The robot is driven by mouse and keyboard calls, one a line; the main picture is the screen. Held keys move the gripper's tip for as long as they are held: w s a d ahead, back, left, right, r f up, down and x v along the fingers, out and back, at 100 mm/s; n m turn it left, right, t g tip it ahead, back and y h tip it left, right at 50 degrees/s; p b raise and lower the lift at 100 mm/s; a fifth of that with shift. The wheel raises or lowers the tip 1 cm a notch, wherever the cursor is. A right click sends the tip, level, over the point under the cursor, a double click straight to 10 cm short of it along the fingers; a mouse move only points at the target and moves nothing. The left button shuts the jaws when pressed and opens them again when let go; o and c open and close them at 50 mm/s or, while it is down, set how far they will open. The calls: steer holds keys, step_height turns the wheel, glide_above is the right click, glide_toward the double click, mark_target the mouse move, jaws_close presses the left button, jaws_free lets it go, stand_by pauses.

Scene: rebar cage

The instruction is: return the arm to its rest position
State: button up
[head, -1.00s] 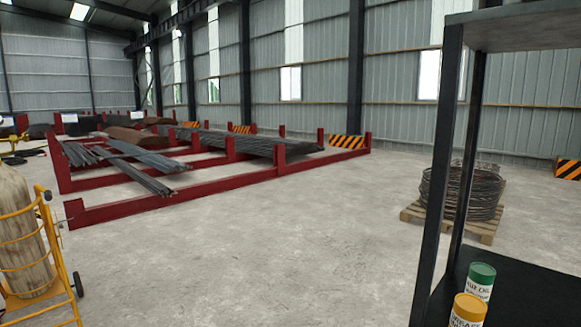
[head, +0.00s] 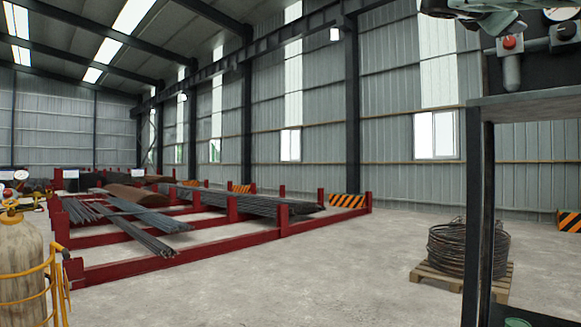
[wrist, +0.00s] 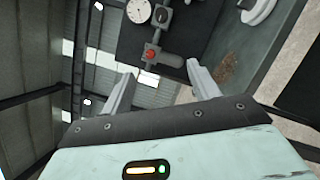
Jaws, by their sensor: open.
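My gripper (wrist: 160,70) shows in the wrist view with its two fingers spread apart. Nothing is held between them. A dark panel with a white round gauge (wrist: 139,11) and a grey pipe fitting with a red knob (wrist: 150,54) lies beyond the fingers, apart from them as far as I can tell. The red knob also shows in the head view (head: 509,42) at the upper right, above a grey shelf (head: 530,108).
Red racks (head: 180,262) with steel bars stand at left centre. A gas cylinder (head: 20,255) in a yellow cart is at the left edge. A wire coil (head: 468,250) sits on a pallet (head: 440,279) at right. The concrete floor between is clear.

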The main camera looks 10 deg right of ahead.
steer(key=w+a+f+n+t+y, duration=0.15)
steer(key=w+a+f+y, duration=0.3)
steer(key=f, duration=0.45)
steer(key=w+a+f+n+t+y, duration=0.1)
steer(key=w+a+f+n+y, duration=0.2)
steer(key=a+f, duration=0.5)
steer(key=s+a+f+g+y, duration=0.1)
steer(key=a+f+y, duration=0.25)
steer(key=f, duration=0.55)
steer(key=s+a+f+g+y, duration=0.15)
steer(key=a+f, duration=0.25)
steer(key=f, duration=0.4)
steer(key=s+a+f+m+g+y, duration=0.1)
steer(key=s+a+f+g+y, duration=0.1)
steer(key=s+a+f, duration=0.55)
steer(key=s+a+f+m+g+y, duration=0.25)
steer(key=s+f, duration=0.25)
steer(key=f, duration=0.6)
steer(key=s+a+f+m+g, duration=0.1)
steer(key=s+f+m, duration=0.1)
steer(key=s+f, duration=0.4)
steer(key=s+a+f+m+g+y, duration=0.1)
steer(key=s+f, duration=0.5)
steer(key=s, duration=0.7)
steer(key=shift+a+f+m+g+y, duration=0.25)
steer(key=shift+m+g, duration=0.25)
steer(key=shift+g, duration=0.25)
steer(key=shift+d, duration=0.1)
